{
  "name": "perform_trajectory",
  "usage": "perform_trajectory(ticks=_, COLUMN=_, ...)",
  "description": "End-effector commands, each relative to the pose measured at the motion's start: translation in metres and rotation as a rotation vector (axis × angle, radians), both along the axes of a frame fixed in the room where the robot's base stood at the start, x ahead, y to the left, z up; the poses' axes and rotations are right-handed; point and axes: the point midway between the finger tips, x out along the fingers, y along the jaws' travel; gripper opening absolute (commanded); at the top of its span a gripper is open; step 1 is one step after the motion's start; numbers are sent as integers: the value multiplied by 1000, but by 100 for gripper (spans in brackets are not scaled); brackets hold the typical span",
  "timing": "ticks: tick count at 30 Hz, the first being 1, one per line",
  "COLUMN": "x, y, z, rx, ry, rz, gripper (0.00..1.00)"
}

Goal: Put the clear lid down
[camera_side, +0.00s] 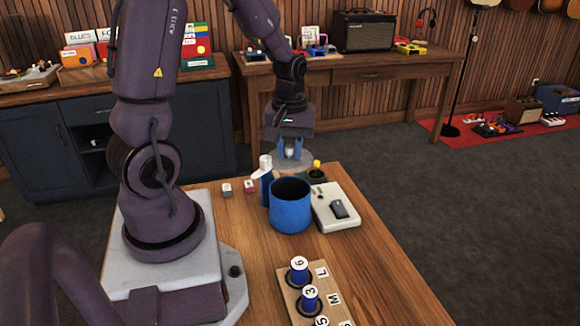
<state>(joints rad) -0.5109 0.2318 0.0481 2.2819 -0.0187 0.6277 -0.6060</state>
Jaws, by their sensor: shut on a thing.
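My gripper (291,150) points down over the far end of the wooden table (370,270), shut on the clear lid. The clear lid (272,162) is a wide, see-through greyish disc, held roughly level. It shows above and behind the blue pot (291,212), apart from it in the picture. Its exact height over the table is hard to judge. The blue pot stands upright and open on the table; I cannot see its bottom inside.
A blue bottle with a white top (265,178) stands left of the pot. A white device (327,217) with a black piece lies at right. Small blocks (227,190) lie at left. A wooden rack (292,302) with numbered blue cylinders is in front. The table's right front is clear.

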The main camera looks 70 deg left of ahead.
Motion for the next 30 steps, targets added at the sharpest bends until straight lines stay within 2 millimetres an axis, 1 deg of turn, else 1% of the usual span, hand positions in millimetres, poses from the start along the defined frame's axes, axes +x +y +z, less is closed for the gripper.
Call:
perform_trajectory(ticks=1, x=1, y=0, z=9, rx=3, ry=-4, rz=-1, gripper=1)
perform_trajectory(ticks=3, x=2, y=-2, z=17, rx=2, ry=-3, rz=-10, gripper=1)
perform_trajectory(ticks=5, x=4, y=-9, z=17, rx=0, ry=0, rz=-32, gripper=1)
perform_trajectory(ticks=7, x=9, y=-22, z=10, rx=-2, ry=5, rz=-83, gripper=1)
perform_trajectory(ticks=8, x=13, y=-30, z=5, rx=-3, ry=6, rz=-111, gripper=1)
perform_trajectory(ticks=15, x=61, y=-101, z=-55, rx=-2, ry=8, rz=-350, gripper=1)
perform_trajectory(ticks=18, x=77, y=-123, z=-75, rx=-2, ry=6, rz=-403, gripper=1)
perform_trajectory(ticks=19, x=81, y=-127, z=-80, rx=-1, ry=5, rz=-412, gripper=1)
perform_trajectory(ticks=21, x=90, y=-135, z=-87, rx=1, ry=2, rz=-423, gripper=1)
perform_trajectory(ticks=24, x=102, y=-134, z=-90, rx=1, ry=0, rz=-406, gripper=1)
perform_trajectory(ticks=26, x=104, y=-133, z=-97, rx=0, ry=3, rz=-400, gripper=1)
perform_trajectory(ticks=30, x=105, y=-133, z=-120, rx=0, ry=5, rz=-393, gripper=1)
